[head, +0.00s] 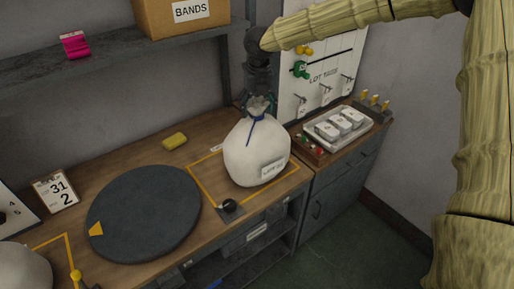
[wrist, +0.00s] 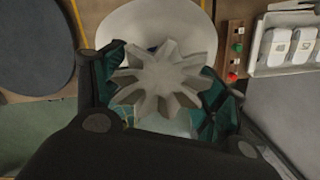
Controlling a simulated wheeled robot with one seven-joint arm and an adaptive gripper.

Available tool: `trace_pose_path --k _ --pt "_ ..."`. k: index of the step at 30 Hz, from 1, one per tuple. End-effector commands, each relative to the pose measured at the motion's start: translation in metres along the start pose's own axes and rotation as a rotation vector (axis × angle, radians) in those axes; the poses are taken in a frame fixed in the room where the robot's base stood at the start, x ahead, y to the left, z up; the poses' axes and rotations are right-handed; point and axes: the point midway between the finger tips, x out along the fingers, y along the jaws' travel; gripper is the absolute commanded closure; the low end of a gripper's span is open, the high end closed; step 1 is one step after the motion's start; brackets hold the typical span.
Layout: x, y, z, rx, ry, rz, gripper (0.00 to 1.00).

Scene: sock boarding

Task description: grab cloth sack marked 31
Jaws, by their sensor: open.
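A round white cloth sack (head: 250,155) stands upright inside a yellow-outlined area on the wooden bench. Its neck is tied with blue cord, and a small tag on its front is too blurred to read surely. My gripper (head: 258,104) points down at the sack's gathered top. In the wrist view, my gripper (wrist: 165,85) is open, with its dark, teal-padded fingers on either side of the star-shaped ruffle (wrist: 168,75). I cannot tell if they touch it. Another white sack (head: 22,270) is cut off at the lower left.
A dark round disc (head: 145,215) lies left of the sack, with a yellow block (head: 174,141) behind it. A card reading 31 and 2 (head: 56,190) stands at far left. A tray of white blocks (head: 338,126) is at right. A shelf (head: 110,62) hangs above.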

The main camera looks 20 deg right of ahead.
Motion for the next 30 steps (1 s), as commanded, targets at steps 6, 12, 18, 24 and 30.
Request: trace_pose_path --k 6,12,18,24,30 --pt "0.022 0.0 0.0 0.001 0.001 0.001 0.28" --pt "0.023 0.0 0.0 0.0 0.0 0.001 0.28" --pt "0.023 0.0 0.0 0.0 0.0 0.0 0.62" --pt "0.023 0.0 0.0 0.0 0.0 0.0 0.99" --pt "0.022 0.0 0.0 0.0 -0.001 0.0 1.0"
